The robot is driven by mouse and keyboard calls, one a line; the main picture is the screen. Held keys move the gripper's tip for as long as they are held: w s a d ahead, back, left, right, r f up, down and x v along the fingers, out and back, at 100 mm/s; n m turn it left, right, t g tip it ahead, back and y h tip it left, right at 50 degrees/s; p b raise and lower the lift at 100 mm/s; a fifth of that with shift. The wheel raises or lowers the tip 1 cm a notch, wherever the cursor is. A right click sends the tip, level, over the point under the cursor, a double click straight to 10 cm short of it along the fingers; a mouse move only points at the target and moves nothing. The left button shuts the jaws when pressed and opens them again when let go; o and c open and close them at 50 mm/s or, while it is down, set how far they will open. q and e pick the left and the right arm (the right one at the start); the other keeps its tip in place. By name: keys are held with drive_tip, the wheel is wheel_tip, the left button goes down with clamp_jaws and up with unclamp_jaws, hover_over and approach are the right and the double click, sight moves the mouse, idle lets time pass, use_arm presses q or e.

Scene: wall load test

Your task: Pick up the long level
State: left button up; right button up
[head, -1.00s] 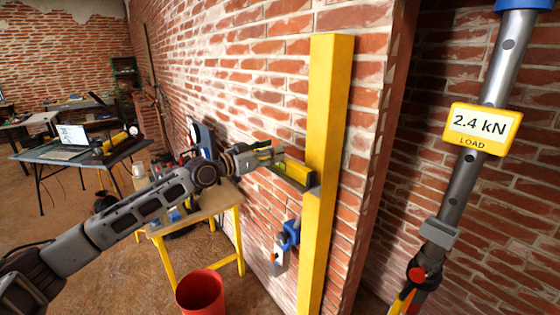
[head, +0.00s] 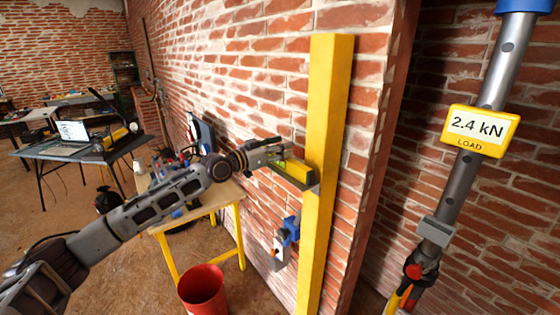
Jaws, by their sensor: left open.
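The long level appears to be the yellow bar (head: 299,171) lying on a dark ledge or holder at the brick wall, beside the upright yellow post. It is seen end-on, so its full length does not show. My left gripper (head: 281,152) is open at the near end of this bar. One finger is above and to the left of the bar's end. The other finger is partly lost against the bar, and I cannot tell whether either touches it. My right gripper is out of view.
The tall yellow post (head: 324,120) stands against the wall just right of the bar. A blue clamp (head: 290,231) sits below. A wooden table (head: 215,197) with tools and a red bucket (head: 202,289) are under my arm. A metal prop with a load display (head: 480,129) stands right.

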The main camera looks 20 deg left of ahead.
use_arm(q)
clamp_jaws()
drive_tip(key=shift+r, duration=0.15)
drive_tip(key=shift+r+b, duration=0.7)
drive_tip(key=shift+r, duration=4.2)
